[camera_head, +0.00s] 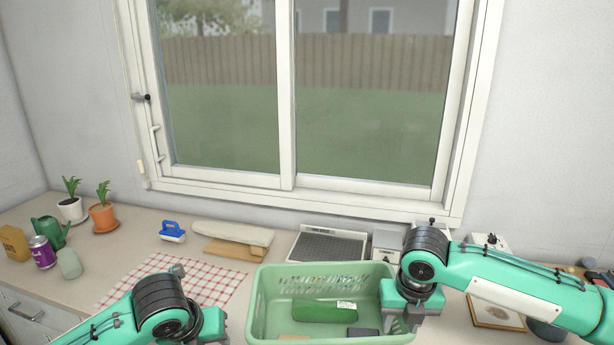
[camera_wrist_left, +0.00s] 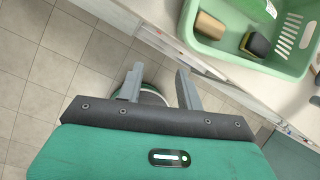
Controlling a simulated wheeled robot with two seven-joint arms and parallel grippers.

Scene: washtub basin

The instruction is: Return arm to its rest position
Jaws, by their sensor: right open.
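My right gripper (camera_head: 405,321) is over the right end of the light green basin (camera_head: 257,305), pointing down with its fingers apart. I see nothing between them, and I cannot tell whether it touches the rim. My left arm comes in at the lower left of the head view; its fingers are out of sight there. In the left wrist view my left gripper (camera_wrist_left: 158,86) is open and empty above the floor, in front of the counter. The basin holds a green package (camera_head: 325,311), a dark yellow-edged block (camera_wrist_left: 257,45) and a tan roll (camera_wrist_left: 209,26).
A red checked cloth (camera_head: 215,283) lies left of the basin. A blue-handled brush (camera_head: 172,231), potted plants (camera_head: 103,216), a watering can (camera_head: 50,231) and a purple can (camera_head: 42,252) stand further left. A framed item (camera_head: 495,312) lies under my right arm. A window is behind the counter.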

